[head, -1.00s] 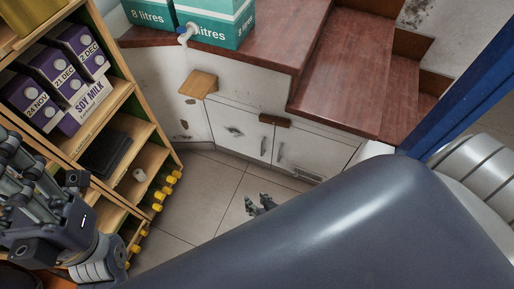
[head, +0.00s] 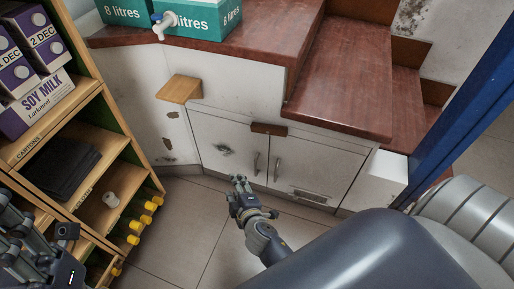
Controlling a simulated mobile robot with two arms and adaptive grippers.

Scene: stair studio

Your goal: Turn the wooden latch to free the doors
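The wooden latch (head: 269,129) is a short dark brown bar lying horizontally at the top of the white cupboard, across the seam between the left door (head: 228,150) and the right door (head: 312,168). Both doors look shut. My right gripper (head: 238,184) is in front of and below the doors, apart from the latch; its fingers look spread, with nothing seen between them. My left gripper (head: 50,255) is at the lower left by the shelves, partly cut off by the frame edge; its fingertips are not clear.
Two vertical handles (head: 256,163) sit near the door seam. Red-brown steps (head: 345,85) rise above the cupboard. A small wooden ledge (head: 179,89) juts out at left. Wooden shelves (head: 128,160) with cartons stand at left; a blue post (head: 462,105) stands at right. The tiled floor is clear.

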